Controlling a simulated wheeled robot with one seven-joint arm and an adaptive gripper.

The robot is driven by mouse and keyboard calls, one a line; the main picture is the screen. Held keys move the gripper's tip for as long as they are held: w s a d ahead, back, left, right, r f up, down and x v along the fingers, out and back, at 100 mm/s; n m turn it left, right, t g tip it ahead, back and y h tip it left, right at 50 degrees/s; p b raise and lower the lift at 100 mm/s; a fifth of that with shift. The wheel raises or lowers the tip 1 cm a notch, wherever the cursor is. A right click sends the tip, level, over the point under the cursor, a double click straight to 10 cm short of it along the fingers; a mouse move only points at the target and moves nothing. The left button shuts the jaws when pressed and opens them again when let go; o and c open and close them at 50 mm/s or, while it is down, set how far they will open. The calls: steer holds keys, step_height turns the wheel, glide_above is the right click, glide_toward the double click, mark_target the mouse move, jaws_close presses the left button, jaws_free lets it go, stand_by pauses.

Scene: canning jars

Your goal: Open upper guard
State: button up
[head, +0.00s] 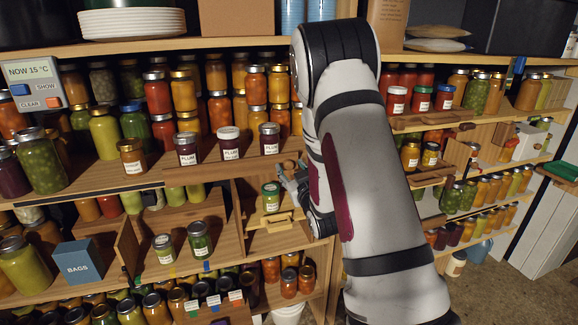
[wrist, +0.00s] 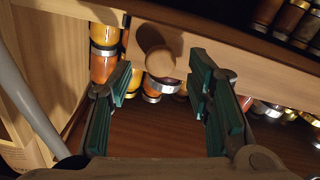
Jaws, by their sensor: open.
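A wooden rail (wrist: 225,68) runs across the wrist view, with a round wooden knob (wrist: 158,62) on it. I take this rail for the upper guard, though no label confirms it. My gripper (wrist: 160,78) is open, with one green-padded finger on each side of the knob; I see no clear contact. In the head view my gripper (head: 293,180) is at the front of the middle shelf, below the plum jars, and my arm hides part of this area. A lower wooden front with a handle (head: 278,220) is below it, with a green-lidded jar (head: 271,197) just behind.
Labelled plum jars (head: 229,143) stand on the shelf just above my gripper. Two jars (head: 200,240) stand on the shelf to the lower left, near a blue bags box (head: 79,262). Floor (head: 490,280) is open at the lower right.

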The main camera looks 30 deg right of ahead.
mark_target(289, 166)
steer(key=shift+x, duration=1.5)
jaws_close()
